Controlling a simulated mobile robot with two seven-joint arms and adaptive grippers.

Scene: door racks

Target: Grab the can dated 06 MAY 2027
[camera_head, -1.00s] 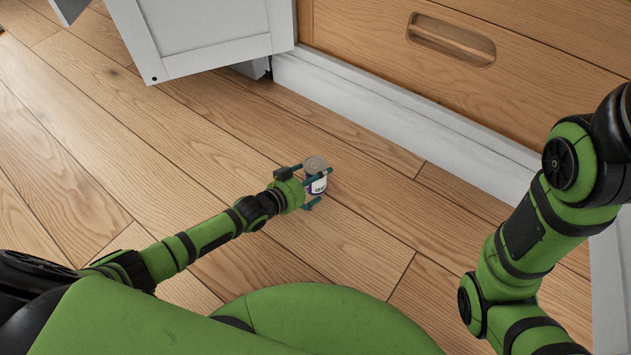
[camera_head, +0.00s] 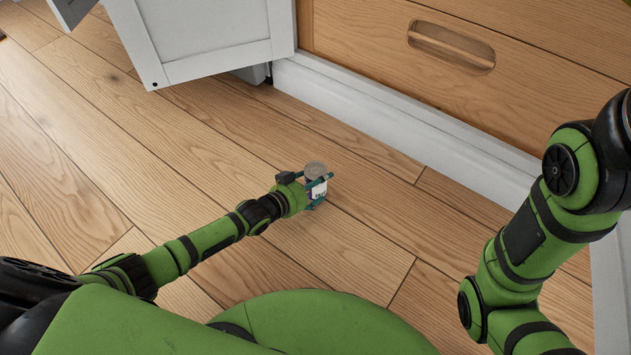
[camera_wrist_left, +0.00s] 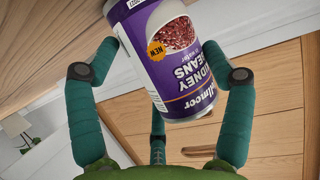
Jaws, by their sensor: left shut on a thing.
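A can (camera_head: 315,178) with a grey metal top and a purple and white label is in my left gripper (camera_head: 318,190). In the left wrist view the can (camera_wrist_left: 170,60) shows upside down, with a purple label reading kidney beans in water and a small orange "NEW" mark. The fingers of my left gripper (camera_wrist_left: 160,75) press on both sides of it. A white strip with dark print shows at the top edge of that view, but its date cannot be read. My right gripper is out of the head view; only my right arm shows.
A white cabinet door (camera_head: 205,35) stands open at the top left. A wooden drawer front (camera_head: 460,50) with a recessed handle and a white plinth (camera_head: 400,125) lie at the top right. The wooden floor (camera_head: 110,130) around the can is clear.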

